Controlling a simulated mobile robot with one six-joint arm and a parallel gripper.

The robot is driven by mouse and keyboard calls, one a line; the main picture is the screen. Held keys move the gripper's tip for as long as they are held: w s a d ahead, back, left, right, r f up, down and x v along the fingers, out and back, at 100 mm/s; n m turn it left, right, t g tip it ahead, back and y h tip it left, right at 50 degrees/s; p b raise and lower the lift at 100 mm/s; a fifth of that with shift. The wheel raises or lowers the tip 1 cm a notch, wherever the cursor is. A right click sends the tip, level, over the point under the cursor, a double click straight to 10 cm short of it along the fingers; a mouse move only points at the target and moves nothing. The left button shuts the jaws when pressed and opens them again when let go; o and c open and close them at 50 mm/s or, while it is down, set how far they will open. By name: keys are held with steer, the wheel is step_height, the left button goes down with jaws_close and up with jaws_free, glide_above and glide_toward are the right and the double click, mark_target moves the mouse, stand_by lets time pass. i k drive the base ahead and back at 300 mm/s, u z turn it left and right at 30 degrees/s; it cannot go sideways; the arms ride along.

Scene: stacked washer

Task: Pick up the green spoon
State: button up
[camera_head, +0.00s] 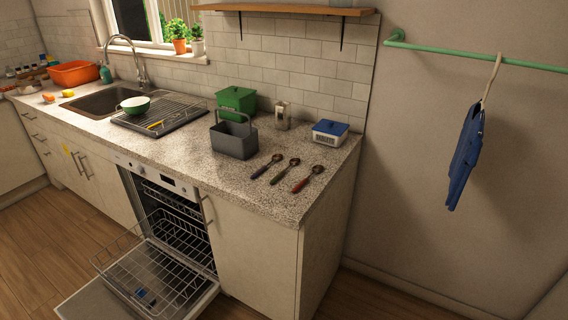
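Three spoons lie side by side on the speckled countertop, near its front right edge. The middle spoon (285,171) has a dark handle that looks green, though the colour is hard to tell at this size. The left spoon (267,166) has a dark purplish handle, and the right spoon (307,178) has a red handle. The spoons lie apart, with their bowls toward the back, and nothing covers them. My gripper is not in view.
A grey caddy (234,137), green bin (237,101), glass jar (282,116) and blue-lidded box (330,132) stand behind the spoons. Below, the dishwasher (165,220) is open with its rack (158,278) pulled out over the floor. A blue cloth (465,155) hangs at right.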

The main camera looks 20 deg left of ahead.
mark_target(295, 161)
steer(key=u, duration=0.05)
steer(key=i, duration=0.75)
steer(key=u, duration=0.85)
steer(key=k, duration=0.25)
steer(key=u, duration=2.85)
